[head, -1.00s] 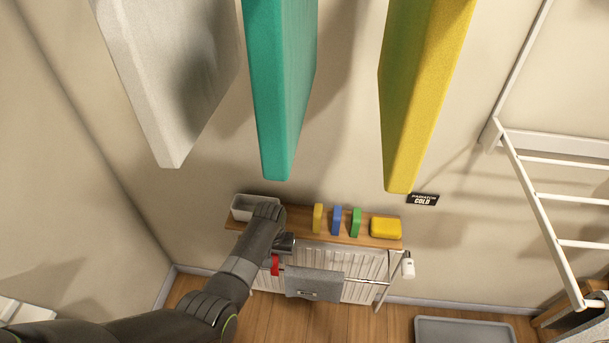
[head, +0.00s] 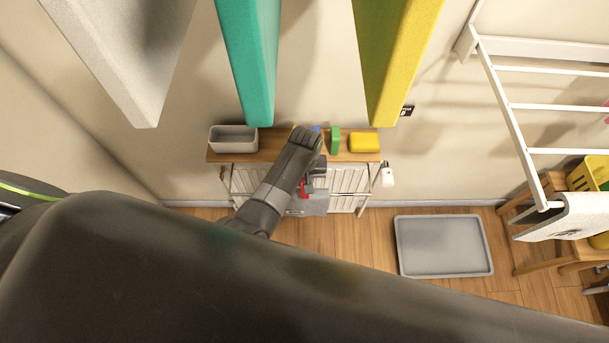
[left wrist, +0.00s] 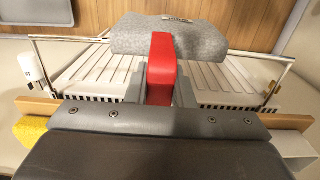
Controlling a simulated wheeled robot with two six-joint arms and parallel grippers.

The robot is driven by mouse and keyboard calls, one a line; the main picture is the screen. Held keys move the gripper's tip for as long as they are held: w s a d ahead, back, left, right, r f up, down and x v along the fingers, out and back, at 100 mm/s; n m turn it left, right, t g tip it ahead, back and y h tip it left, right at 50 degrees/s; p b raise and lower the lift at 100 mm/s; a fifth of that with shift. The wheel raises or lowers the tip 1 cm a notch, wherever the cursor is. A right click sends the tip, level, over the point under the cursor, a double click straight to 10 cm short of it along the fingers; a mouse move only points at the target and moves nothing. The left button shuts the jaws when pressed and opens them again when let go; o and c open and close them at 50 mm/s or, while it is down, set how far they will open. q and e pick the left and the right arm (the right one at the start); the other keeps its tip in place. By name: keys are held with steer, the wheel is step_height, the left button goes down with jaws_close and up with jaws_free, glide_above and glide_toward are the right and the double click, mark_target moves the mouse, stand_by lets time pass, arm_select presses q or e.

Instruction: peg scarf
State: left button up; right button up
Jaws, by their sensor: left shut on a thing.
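The grey scarf (head: 315,206) hangs folded over the rail in front of the white radiator (head: 347,180). In the left wrist view the scarf (left wrist: 200,36) shows a small label on its upper face. My left gripper (head: 314,178) is shut on a red peg (left wrist: 161,60), whose red also shows in the head view (head: 304,188). The peg is at the middle of the scarf's width and overlaps its near edge in the wrist view. I cannot tell whether it grips the cloth. My right gripper is out of view.
A grey tray (head: 444,246) lies on the floor. A white rack (head: 512,125) stands right.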

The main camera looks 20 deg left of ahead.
arm_select(q)
steer(key=shift+p, duration=0.4)
step_height(320, 180, down, 4)
steer(key=b, duration=0.3)
steer(key=shift+r, duration=0.15)
steer(key=shift+f+b, duration=1.1)
steer(key=shift+f, duration=0.5)
steer(key=shift+s+f, duration=0.1)
steer(key=shift+s, duration=0.1)
